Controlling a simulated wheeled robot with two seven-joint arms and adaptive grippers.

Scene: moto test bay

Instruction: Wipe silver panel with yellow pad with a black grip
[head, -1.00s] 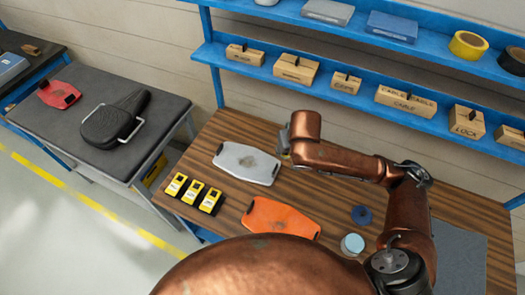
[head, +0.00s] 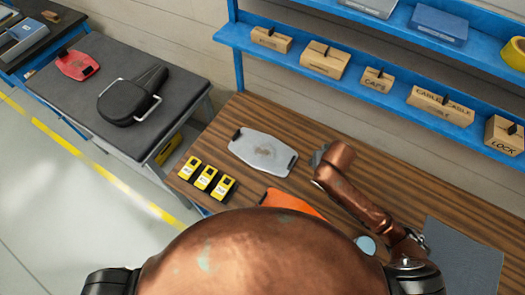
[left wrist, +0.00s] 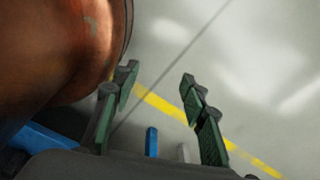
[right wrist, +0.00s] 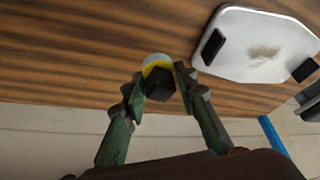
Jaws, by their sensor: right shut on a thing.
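The silver panel (head: 245,146) lies on the wooden bench in the head view, with a brown smudge near its middle and black end pieces. It also shows at upper right in the right wrist view (right wrist: 235,35). My right gripper (right wrist: 158,79) is shut on the black grip (right wrist: 160,86) of the yellow pad (right wrist: 151,69), whose pale rim shows beyond the fingers. In the head view this gripper (head: 319,156) is just right of the panel, apart from it; the pad is hidden there. My left gripper (left wrist: 158,76) is open and empty over the floor.
An orange panel (head: 290,202) lies in front, partly hidden by my body. A light-blue round thing (head: 366,245) and a grey mat (head: 460,262) are at right. A blue shelf (head: 300,65) with labelled boxes runs behind.

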